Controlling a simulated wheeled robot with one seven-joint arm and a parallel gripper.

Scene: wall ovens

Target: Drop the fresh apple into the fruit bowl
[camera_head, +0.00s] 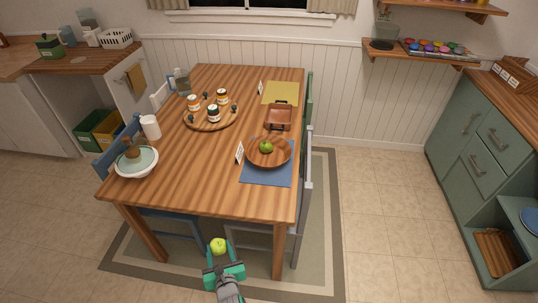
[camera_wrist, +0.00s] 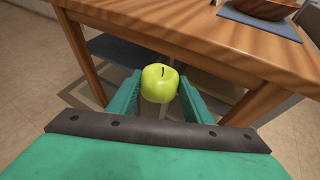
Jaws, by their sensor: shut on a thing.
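A yellow-green apple (camera_head: 218,245) is held between the fingertips of my green gripper (camera_head: 220,256), low in front of the table's near edge. The apple also shows in the wrist view (camera_wrist: 159,83), stem up, between the two fingers. A wooden fruit bowl (camera_head: 286,161) stands on a blue placemat (camera_head: 265,178) on the near right part of the table, with a green fruit (camera_head: 266,147) in it. In the wrist view the bowl (camera_wrist: 262,8) is cut off at the top right. My gripper is lower than the tabletop and to the near left of the bowl.
The wooden table (camera_head: 205,180) has its near edge between my gripper and the bowl. A white bowl (camera_head: 137,168), a white cup (camera_head: 150,127), a round tray with jars (camera_head: 211,120) and a brown dish (camera_head: 279,118) stand on it. Chairs are tucked under the sides.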

